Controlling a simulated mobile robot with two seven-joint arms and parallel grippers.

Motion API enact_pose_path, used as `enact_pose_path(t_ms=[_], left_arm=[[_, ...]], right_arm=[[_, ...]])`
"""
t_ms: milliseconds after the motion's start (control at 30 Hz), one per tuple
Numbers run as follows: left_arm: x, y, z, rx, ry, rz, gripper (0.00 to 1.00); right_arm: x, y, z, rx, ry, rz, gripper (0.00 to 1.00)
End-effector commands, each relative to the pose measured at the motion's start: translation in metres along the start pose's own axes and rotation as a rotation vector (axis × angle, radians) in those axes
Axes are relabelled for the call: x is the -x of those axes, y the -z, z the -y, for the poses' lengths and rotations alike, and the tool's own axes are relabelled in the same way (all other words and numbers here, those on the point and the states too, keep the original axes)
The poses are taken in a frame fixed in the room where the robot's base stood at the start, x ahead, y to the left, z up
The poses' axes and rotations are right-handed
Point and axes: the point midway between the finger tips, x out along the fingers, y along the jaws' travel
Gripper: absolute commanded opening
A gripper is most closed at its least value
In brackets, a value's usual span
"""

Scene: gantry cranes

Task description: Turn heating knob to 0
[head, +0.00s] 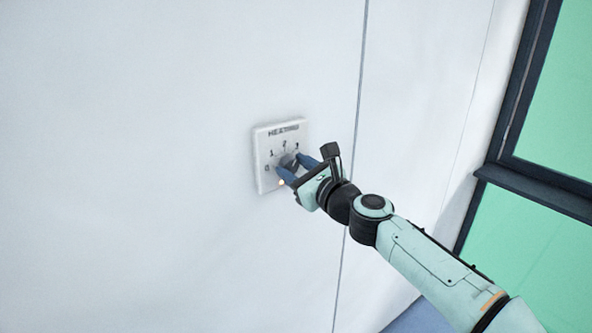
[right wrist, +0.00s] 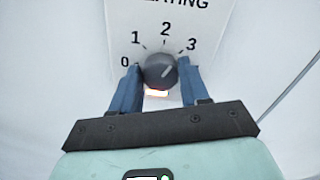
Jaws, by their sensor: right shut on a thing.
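A white heating panel (head: 263,176) is fixed to the wall, with a grey round knob (head: 288,160) in its middle. In the right wrist view the panel (right wrist: 205,45) shows the numbers 0, 1, 2 and 3 in an arc around the knob (right wrist: 158,68). The light mark on the knob points up and right, toward the 3. My right gripper (head: 291,168) is shut on the knob, with one blue finger on each side; the fingers also show in the right wrist view (right wrist: 160,80). My left gripper is not in view.
A small orange light (right wrist: 156,93) glows on the panel below the knob. The white wall (head: 150,130) around the panel is bare, with a thin vertical seam to its right. A dark-framed green window (head: 560,90) is at the far right.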

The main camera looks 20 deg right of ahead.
Motion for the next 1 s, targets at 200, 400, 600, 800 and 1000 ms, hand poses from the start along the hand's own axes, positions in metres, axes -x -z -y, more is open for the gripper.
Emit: enact_pose_path(t_ms=[200,400,600,800,1000], left_arm=[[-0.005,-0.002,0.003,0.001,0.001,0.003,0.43],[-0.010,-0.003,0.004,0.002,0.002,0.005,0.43],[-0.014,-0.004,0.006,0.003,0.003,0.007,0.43],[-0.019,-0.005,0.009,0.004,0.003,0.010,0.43],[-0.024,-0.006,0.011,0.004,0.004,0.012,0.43]], right_arm=[[0.000,0.001,-0.002,0.208,-0.002,0.000,0.15],[0.000,0.001,-0.003,0.399,-0.001,0.000,0.15],[0.000,0.002,-0.004,0.590,-0.001,0.000,0.15],[0.000,0.002,-0.004,0.779,0.000,0.000,0.15],[0.000,0.003,-0.004,0.969,0.000,0.000,0.15]])
